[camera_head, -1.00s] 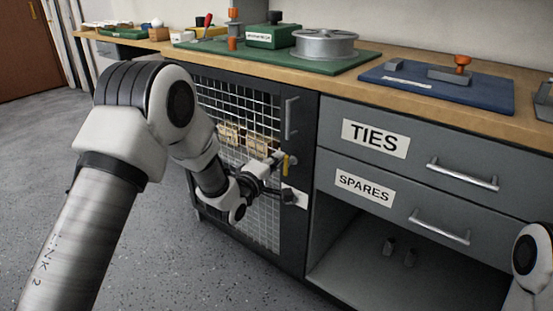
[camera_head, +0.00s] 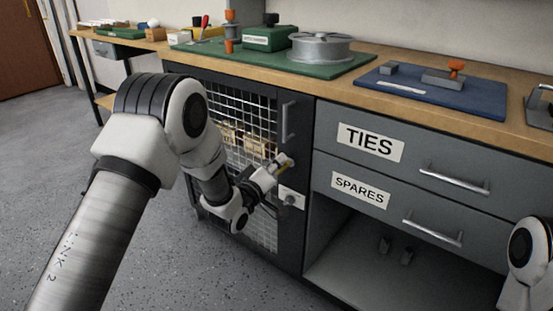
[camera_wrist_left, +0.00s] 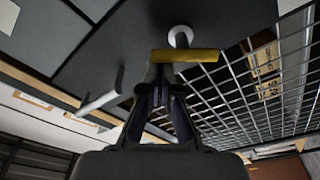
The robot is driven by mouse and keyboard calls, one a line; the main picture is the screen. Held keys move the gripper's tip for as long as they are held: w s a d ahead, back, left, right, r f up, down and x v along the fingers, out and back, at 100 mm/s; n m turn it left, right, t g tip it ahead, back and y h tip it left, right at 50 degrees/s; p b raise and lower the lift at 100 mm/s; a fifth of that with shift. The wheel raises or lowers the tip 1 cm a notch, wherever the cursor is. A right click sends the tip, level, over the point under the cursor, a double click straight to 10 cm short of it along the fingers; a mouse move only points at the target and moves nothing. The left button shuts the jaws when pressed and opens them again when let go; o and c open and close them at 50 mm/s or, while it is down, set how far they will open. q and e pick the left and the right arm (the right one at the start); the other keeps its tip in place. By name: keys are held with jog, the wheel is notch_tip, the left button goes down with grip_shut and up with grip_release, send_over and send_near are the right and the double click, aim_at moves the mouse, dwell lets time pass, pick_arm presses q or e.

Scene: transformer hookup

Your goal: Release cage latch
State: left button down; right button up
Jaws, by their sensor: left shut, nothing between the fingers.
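The cage door (camera_head: 284,228) has a dark frame with wire mesh (camera_head: 265,120) and looks closed. Its yellow latch lever (camera_head: 284,169) is on the right frame, below the door handle (camera_head: 289,120). In the left wrist view the lever (camera_wrist_left: 186,55) lies almost level across the picture, beside a pale round knob (camera_wrist_left: 180,37). My left gripper (camera_wrist_left: 164,78) is shut and empty, its fingertips right at the lever; I cannot tell whether they touch. In the head view the left wrist partly hides the latch area. My right gripper is outside the view; only that arm shows at the right edge.
A pale plate with a grey knob (camera_head: 290,198) is below the lever. Wooden blocks (camera_head: 232,135) sit behind the mesh. Drawers labelled TIES (camera_head: 370,142) and SPARES (camera_head: 360,190) are to the right, above an open bay. The bench top (camera_head: 420,115) holds a green board (camera_head: 275,62) and blue board (camera_head: 435,95).

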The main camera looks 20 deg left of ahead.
pick_arm(q)
jog(key=m, duration=0.2)
jog(key=d+m+p, duration=0.1)
jog(key=m, duration=0.2)
jog(key=shift+s+h, duration=0.15)
jog(key=shift+h, duration=0.25)
jog(key=m, duration=0.3)
jog(key=shift+s+d+f+m+h, duration=0.15)
jog(key=shift+d+f+m+h, duration=0.15)
jog(key=shift+d+m, duration=0.1)
jog(key=r+p, duration=0.1)
jog(key=w+r+p, duration=0.1)
jog(key=r, duration=0.1)
jog(key=r+p, duration=0.1)
jog(key=p, duration=0.1)
jog(key=shift+w+a+r, duration=0.15)
jog(key=shift+a+r, duration=0.2)
jog(key=shift+r, duration=0.05)
jog(key=f+p+v, duration=0.1)
jog(key=v, duration=0.9)
jog(key=shift+f, duration=0.2)
